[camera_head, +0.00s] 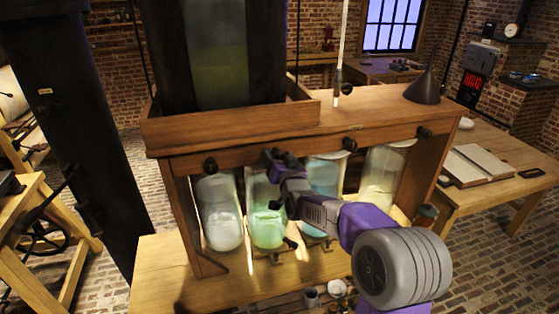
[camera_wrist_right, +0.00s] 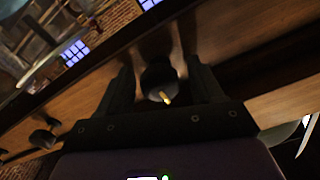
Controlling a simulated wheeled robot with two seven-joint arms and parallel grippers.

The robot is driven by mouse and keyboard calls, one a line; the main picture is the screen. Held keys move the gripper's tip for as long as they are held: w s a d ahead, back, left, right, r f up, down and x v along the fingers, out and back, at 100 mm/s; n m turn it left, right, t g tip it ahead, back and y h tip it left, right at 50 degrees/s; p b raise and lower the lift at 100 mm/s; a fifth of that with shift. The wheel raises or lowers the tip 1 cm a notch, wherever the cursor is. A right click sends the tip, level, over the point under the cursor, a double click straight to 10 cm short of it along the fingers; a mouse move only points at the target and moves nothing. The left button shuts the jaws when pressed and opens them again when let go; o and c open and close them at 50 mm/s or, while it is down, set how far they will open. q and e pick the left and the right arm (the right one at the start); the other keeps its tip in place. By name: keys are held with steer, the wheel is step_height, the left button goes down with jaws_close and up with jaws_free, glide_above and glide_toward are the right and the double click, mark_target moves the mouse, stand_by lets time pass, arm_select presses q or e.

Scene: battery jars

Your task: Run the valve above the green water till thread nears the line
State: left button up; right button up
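A glass jar with green water (camera_head: 268,225) stands second from the left under a wooden beam (camera_head: 240,155), its lower part filled. My right gripper (camera_head: 279,160) is at the beam above this jar and hides the valve there in the head view. In the right wrist view, that valve's dark round knob (camera_wrist_right: 158,80) with a yellow mark sits between the two fingers of the right gripper (camera_wrist_right: 160,85). The fingers stand apart, with narrow gaps seeming to show beside the knob. I cannot make out a thread or line on the jar. My left gripper is not in view.
Other jars stand alongside: a whitish one (camera_head: 221,215) at left, a bluish one (camera_head: 325,178) and a pale yellow one (camera_head: 384,175) at right. Other valve knobs (camera_head: 349,144) line the beam. A funnel (camera_head: 424,88) stands on top. Small cups (camera_head: 337,288) sit in front.

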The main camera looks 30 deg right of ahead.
steer(key=c, duration=1)
steer(key=shift+o, duration=0.2)
steer(key=n, duration=0.4)
steer(key=shift+n+p, duration=0.35)
steer(key=shift+n, duration=1.25)
steer(key=shift+n+p, duration=0.3)
steer(key=shift+n, duration=1.1)
